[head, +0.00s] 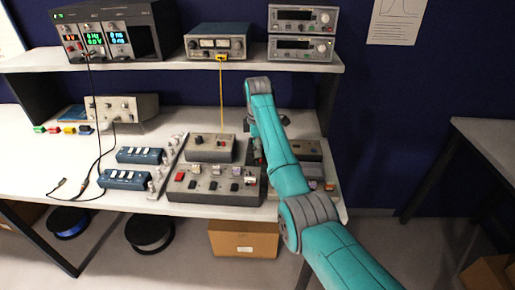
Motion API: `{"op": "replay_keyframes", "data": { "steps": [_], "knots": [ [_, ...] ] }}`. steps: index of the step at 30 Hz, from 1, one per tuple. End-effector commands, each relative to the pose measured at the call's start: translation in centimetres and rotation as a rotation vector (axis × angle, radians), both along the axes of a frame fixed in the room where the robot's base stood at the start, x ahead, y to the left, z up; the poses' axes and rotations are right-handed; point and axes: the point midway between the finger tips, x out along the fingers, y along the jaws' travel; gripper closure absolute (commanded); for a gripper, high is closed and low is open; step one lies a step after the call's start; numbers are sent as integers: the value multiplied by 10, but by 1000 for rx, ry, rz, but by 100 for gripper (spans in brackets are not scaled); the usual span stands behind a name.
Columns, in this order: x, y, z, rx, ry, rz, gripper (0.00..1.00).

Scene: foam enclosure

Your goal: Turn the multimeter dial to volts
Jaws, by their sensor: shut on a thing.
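My teal arm reaches in from the lower right and bends down over the right part of the bench. My gripper (258,152) shows only as a dark sliver at the left edge of the arm, low over the bench. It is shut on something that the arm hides. No multimeter or dial marking can be made out for sure. A dark, low instrument (308,150) shows partly to the right of the arm, beside the gripper. Its face is mostly covered.
A grey box (211,148) with knobs stands left of the gripper, behind a wider switch panel (213,184). A yellow cable (221,95) hangs from the shelf instrument (216,41). The shelf (160,64) runs above the bench. Bench space (50,165) is clear at left.

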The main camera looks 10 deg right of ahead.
Motion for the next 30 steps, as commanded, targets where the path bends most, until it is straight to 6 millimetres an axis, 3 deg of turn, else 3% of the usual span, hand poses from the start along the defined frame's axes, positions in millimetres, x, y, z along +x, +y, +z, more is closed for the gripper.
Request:
{"op": "replay_keyframes", "data": {
  "steps": [19,20,22,30],
  "knots": [
    [0,-1,-1,0,1,-58,100],
    [0,-1,-1,0,1,-57,65],
    [0,-1,-1,0,1,-57,48],
    [0,0,0,0,0,-56,45]
  ]
}}
